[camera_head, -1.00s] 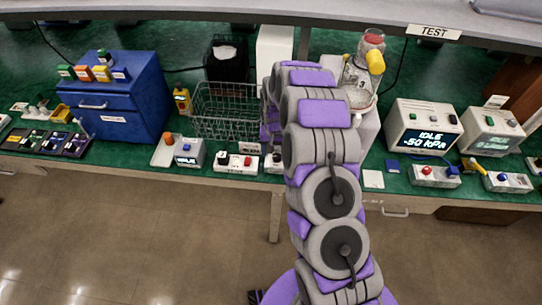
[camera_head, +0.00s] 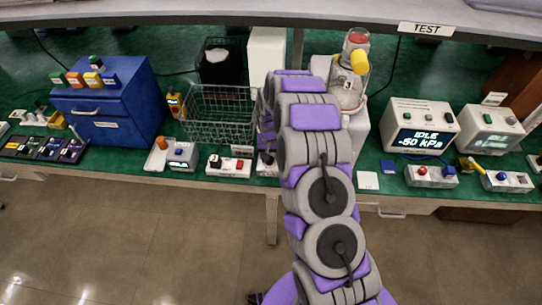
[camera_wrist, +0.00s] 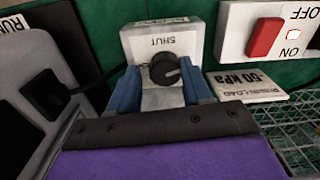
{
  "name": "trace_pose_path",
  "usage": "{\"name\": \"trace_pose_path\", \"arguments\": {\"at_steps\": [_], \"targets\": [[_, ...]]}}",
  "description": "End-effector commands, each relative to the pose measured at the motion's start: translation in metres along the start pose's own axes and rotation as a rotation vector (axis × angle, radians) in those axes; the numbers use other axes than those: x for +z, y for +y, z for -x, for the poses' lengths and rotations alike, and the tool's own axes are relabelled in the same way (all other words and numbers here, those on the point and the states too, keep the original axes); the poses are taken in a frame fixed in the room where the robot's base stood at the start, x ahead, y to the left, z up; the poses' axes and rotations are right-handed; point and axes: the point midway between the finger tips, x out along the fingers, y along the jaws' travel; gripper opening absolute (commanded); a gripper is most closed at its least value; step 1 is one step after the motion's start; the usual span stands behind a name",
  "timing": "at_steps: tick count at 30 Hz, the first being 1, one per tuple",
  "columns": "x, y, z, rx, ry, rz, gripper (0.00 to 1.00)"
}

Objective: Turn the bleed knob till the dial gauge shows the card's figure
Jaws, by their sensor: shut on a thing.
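The bleed knob (camera_wrist: 165,70) is black and round, with a pale pointer mark. It stands on a white box (camera_wrist: 190,38) whose label reads SHUT, upside down in the wrist view. My gripper (camera_wrist: 162,88) has its two blue fingers on either side of the knob and is shut on it. A white card (camera_wrist: 246,87) lies right of the box, with an upside-down kPa figure I cannot read surely. In the head view the white box (camera_head: 267,171) shows partly beside my arm, which hides my gripper. I cannot make out a dial gauge.
A red rocker switch (camera_wrist: 264,38) marked ON and OFF sits right of the knob box in the wrist view. A wire basket (camera_head: 222,116) stands behind in the head view. A display unit (camera_head: 420,127) reads IDLE with a kPa figure.

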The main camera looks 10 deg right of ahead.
Motion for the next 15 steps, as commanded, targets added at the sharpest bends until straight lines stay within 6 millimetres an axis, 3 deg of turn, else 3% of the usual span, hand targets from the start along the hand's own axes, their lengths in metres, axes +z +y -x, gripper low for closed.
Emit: {"name": "trace_pose_path", "arguments": {"at_steps": [7, 15], "targets": [[0.0001, 0.0018, 0.0002, 0.005, 0.0, 0.0, 0.05], [0.0013, 0.0011, 0.002, 0.006, -0.003, -0.042, 0.05]]}}
